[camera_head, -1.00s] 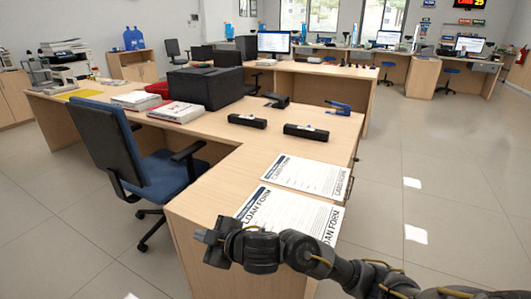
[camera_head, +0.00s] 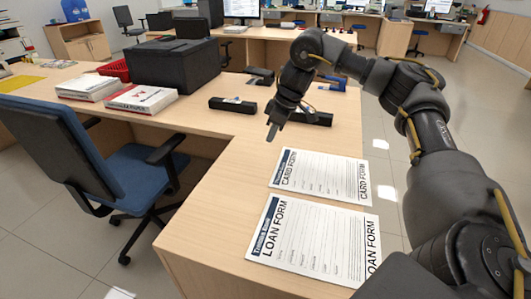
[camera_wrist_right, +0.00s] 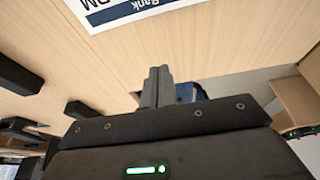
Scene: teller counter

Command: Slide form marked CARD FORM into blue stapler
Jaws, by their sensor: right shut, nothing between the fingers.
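The CARD FORM (camera_head: 322,178) is a white sheet with a dark blue header, lying flat on the counter. The blue stapler (camera_head: 334,82) stands farther back on the counter, partly hidden behind my right arm. My right gripper (camera_head: 272,132) points down over the counter, beyond the CARD FORM's far left corner. It is shut and empty, apart from the form. In the right wrist view the shut fingers (camera_wrist_right: 158,88) show over bare wood, with a form's edge (camera_wrist_right: 125,12) at the top; its full title is cut off. My left gripper is out of view.
The LOAN FORM (camera_head: 315,240) lies nearer, just below the CARD FORM. A black box (camera_head: 175,65) and blue chair (camera_head: 80,160) are left. Bare wood lies left of the forms.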

